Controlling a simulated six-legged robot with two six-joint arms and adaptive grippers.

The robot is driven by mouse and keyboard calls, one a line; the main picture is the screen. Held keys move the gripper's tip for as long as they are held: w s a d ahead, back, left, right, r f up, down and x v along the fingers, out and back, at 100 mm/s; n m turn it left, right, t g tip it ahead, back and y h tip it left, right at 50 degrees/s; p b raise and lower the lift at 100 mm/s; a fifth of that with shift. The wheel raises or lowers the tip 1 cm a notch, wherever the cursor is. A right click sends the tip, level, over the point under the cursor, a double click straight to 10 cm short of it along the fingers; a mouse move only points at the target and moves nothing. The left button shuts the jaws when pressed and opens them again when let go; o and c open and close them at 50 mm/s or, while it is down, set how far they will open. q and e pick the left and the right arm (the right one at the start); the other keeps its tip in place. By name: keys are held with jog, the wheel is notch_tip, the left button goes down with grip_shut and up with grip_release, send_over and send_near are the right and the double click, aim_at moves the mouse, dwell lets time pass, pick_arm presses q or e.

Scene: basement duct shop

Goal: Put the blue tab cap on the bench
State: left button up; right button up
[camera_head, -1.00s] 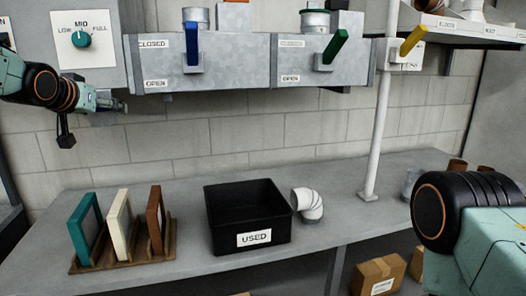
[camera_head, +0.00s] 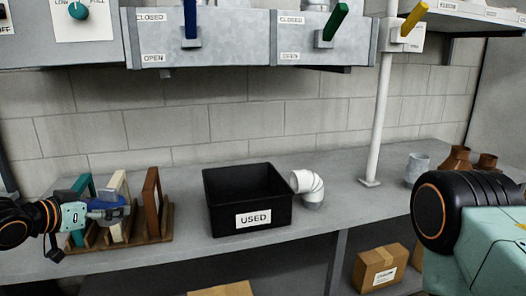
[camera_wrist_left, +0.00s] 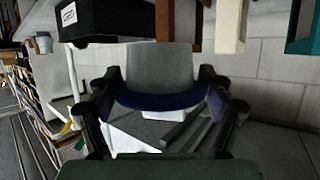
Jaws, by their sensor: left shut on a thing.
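My left gripper (camera_head: 122,208) is shut on the blue tab cap (camera_wrist_left: 160,102). In the left wrist view the cap shows as a curved blue strip between the two fingers (camera_wrist_left: 161,98), with a grey face adjoining it. In the head view only a little blue shows at the jaws, in front of the rack of upright panels. The grey bench (camera_head: 290,230) runs below the wall. Whether the cap touches the bench or rack I cannot tell. My right arm shows at the right, but its gripper is out of view.
The wooden rack (camera_head: 160,238) holds teal, cream and brown panels close to the left gripper. A black USED bin (camera_head: 221,216) and a white elbow pipe (camera_head: 311,188) stand mid-bench. A white post (camera_head: 379,120) rises farther right. Bare bench lies between elbow and post.

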pick_arm(q)
jog(key=s+d+f+m+g+h+b, duration=0.1)
jog(key=s+d+f+m+h+b, duration=0.1)
jog(key=s+d+f, duration=0.35)
jog(key=s+d+f+m+g+h+b, duration=0.1)
jog(key=s+d+f+h+b, duration=0.15)
jog(key=f, duration=0.65)
jog(key=s+d+f+m+g+h+b, duration=0.2)
jog(key=s+d+f+m+g+b, duration=0.1)
jog(key=s+d, duration=0.8)
jog(key=shift+s+f+m+b, duration=0.2)
jog(key=shift+s+m+b, duration=0.3)
jog(key=shift+s, duration=0.2)
